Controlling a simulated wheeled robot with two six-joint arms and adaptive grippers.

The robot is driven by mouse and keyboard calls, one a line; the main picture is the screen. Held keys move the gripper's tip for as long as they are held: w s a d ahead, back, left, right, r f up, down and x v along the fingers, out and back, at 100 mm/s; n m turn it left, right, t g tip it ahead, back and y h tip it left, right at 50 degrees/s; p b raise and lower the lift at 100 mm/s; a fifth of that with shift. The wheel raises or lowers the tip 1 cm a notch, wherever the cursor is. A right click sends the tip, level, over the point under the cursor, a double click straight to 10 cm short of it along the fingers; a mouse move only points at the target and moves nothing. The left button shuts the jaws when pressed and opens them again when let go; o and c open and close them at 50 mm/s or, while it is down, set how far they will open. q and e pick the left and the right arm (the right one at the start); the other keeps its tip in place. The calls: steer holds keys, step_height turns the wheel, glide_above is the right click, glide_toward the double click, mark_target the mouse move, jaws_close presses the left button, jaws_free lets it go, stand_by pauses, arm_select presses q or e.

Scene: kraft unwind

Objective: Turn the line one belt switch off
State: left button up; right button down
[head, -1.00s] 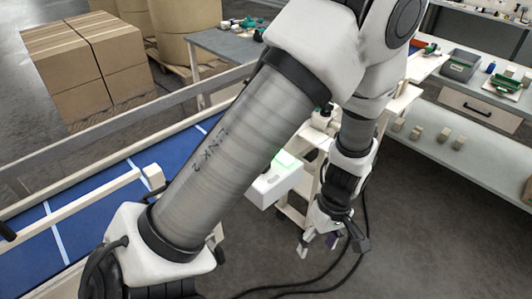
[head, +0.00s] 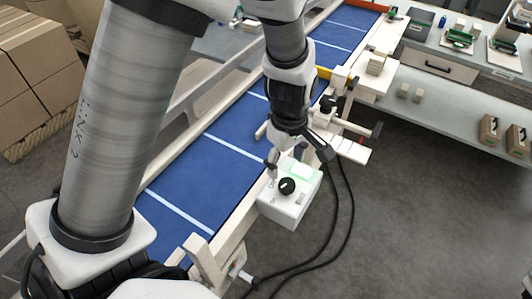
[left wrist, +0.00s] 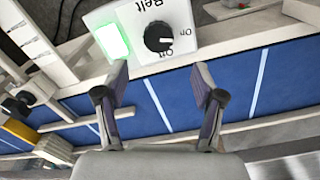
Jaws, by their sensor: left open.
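The belt switch is a white box with a black round knob (head: 287,186) and a lit green lamp (head: 302,171), mounted at the near side of the conveyor. In the left wrist view the knob (left wrist: 158,37) sits on the white face (left wrist: 183,15) with upside-down "Belt", "On" and "Off" lettering; its pale mark seems to point toward "On". The lamp (left wrist: 112,40) glows green beside it. My left gripper (head: 298,161) is over the box, fingers apart and empty. In the wrist view the knob lies just beyond the gap between the fingertips (left wrist: 160,75). My right gripper is out of view.
The blue conveyor belt (head: 222,165) with white stripes runs behind the box. A grey workbench (head: 465,110) with trays and blocks stands at the right. Cardboard boxes (head: 35,75) stand at the left. The floor at lower right is clear.

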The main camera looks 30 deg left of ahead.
mark_target(287, 184)
arm_select(q)
steer(key=f, duration=0.4)
steer(key=d+f, duration=0.1)
steer(key=f, duration=0.1)
steer(key=shift+w+f+p, duration=0.1)
steer(key=shift+f+p, duration=0.2)
steer(key=shift+f, duration=0.1)
steer(key=shift+a+f, duration=0.15)
steer(key=shift+f, duration=0.05)
steer(key=shift+r, duration=0.1)
steer(key=shift+d, duration=0.2)
steer(key=c, duration=1.1)
